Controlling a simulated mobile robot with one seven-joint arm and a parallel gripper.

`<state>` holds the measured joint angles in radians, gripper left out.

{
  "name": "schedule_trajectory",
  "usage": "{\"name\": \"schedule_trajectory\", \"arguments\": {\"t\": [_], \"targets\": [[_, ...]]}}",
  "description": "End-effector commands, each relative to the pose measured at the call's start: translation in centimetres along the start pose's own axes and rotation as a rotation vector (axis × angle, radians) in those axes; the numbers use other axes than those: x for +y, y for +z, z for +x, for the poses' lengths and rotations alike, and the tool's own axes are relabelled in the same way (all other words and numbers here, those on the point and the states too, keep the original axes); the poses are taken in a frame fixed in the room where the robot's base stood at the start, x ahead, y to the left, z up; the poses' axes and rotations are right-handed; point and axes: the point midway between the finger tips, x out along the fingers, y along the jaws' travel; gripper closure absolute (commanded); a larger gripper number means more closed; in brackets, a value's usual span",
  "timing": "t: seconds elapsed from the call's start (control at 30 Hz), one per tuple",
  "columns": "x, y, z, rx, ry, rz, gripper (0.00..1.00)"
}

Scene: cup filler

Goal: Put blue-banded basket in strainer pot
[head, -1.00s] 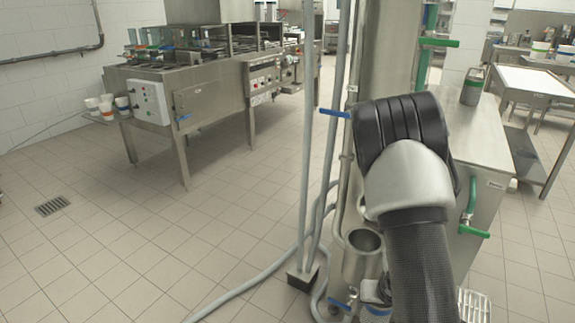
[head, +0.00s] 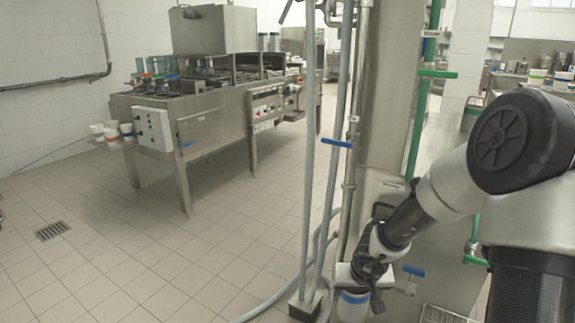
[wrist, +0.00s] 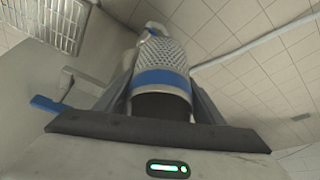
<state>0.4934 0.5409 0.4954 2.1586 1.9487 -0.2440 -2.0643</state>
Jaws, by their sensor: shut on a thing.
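The blue-banded basket (wrist: 160,60) fills the middle of the wrist view, a perforated metal body with a blue band (wrist: 160,78) near its dark end. My gripper (wrist: 159,100) is shut on it, with one dark finger on each side. In the head view the basket (head: 352,306) hangs below my gripper (head: 366,284), low and right of centre, its band partly visible. The strainer pot cannot be made out now; my arm and gripper cover the place where a round metal pot stood earlier. Whether the basket touches anything below is unclear.
A steel column with vertical grey pipes (head: 309,150) stands close left of my arm. Blue valve handles (head: 413,270) and green ones (head: 437,74) stick out nearby. A floor grate (wrist: 48,20) shows in the wrist view. A steel machine (head: 200,115) stands at the left; the floor before it is clear.

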Motion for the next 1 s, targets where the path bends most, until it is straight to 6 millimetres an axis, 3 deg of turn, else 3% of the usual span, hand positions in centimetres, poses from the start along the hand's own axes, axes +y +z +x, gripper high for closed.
{"name": "schedule_trajectory", "arguments": {"t": [0.47, 0.5, 0.87, 1.0], "targets": [[-3.2, -4.3, -6.0, 0.003, -0.022, -0.044, 0.65], [-3.2, -4.4, -7.3, 0.001, -0.018, -0.049, 0.65], [-3.2, -4.8, -13.4, 0.002, -0.010, -0.060, 0.65], [-3.2, -5.2, -17.5, 0.004, -0.008, -0.063, 0.65]]}}
